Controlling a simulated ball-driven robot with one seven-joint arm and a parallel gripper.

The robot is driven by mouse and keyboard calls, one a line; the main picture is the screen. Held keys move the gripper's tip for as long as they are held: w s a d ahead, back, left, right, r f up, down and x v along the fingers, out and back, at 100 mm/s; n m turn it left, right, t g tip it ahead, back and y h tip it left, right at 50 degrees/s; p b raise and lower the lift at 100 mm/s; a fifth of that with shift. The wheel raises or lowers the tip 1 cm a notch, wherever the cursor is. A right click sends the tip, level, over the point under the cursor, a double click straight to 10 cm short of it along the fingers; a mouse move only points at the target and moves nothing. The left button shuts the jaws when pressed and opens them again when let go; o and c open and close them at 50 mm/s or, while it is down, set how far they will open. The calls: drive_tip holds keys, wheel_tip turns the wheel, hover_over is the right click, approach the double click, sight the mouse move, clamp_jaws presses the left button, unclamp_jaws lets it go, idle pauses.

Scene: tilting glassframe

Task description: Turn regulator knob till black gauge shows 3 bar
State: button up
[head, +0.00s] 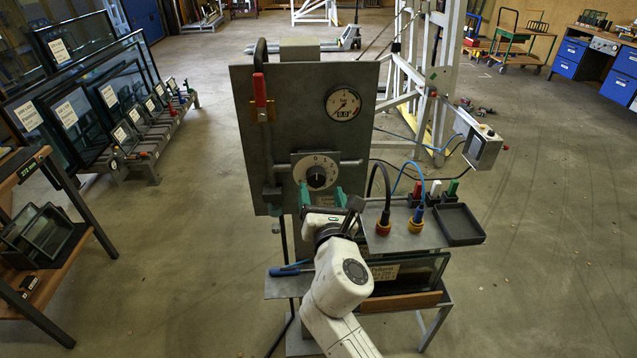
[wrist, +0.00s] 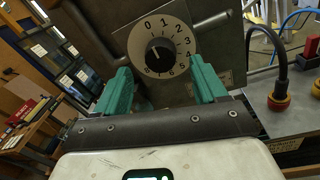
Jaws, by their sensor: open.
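In the wrist view the knob (wrist: 160,54) lies ahead, between my finger lines. The gauge (head: 343,104), upper right on the panel, has a pale face and dark rim; its readout looks like 0.0. My gripper (head: 320,194) has green fingers, open, just below and in front of the knob. In the wrist view my gripper (wrist: 160,68) is empty, its fingers apart on both sides of the dial; contact with the knob is not visible.
A red-handled lever (head: 260,90) is at the panel's upper left. Right of my gripper, a shelf (head: 400,240) carries hose connectors (head: 416,220), coloured plugs (head: 436,188) and a black tray (head: 460,224). A blue-handled tool (head: 290,269) lies low at left.

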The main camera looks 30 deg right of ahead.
sight(317, 180)
drive_tip(key=shift+x, duration=2.2)
drive_tip(key=c, duration=1.1)
